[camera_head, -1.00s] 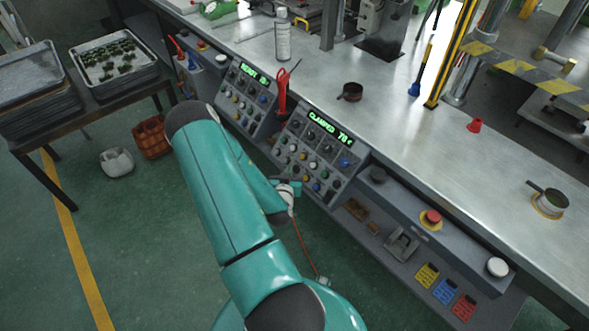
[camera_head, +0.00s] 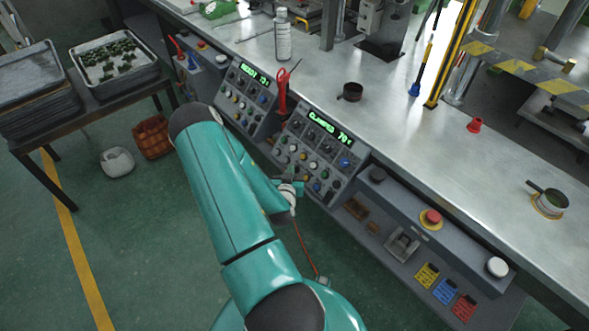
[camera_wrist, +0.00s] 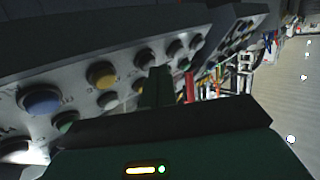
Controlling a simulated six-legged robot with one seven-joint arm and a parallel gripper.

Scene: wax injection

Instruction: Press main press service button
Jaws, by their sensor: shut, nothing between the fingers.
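The right control panel (camera_head: 318,152) has a green "CLAMPED" display (camera_head: 331,127) above rows of coloured buttons and knobs. I cannot read which button is the service one. My gripper (camera_head: 296,180) is partly hidden by my arm, at the panel's lower left edge. In the wrist view my gripper (camera_wrist: 158,78) is shut and empty, its green fingertips close to the button face; touching or apart, I cannot tell. A yellow button (camera_wrist: 101,75), a blue button (camera_wrist: 40,100) and a green button (camera_wrist: 66,121) lie left of the fingers.
A similar panel (camera_head: 247,96) stands to the left, with a red-handled tool (camera_head: 282,92) between. A red emergency button (camera_head: 432,217) and a white button (camera_head: 497,266) sit on the right ledge. The steel worktop (camera_head: 400,135) is above.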

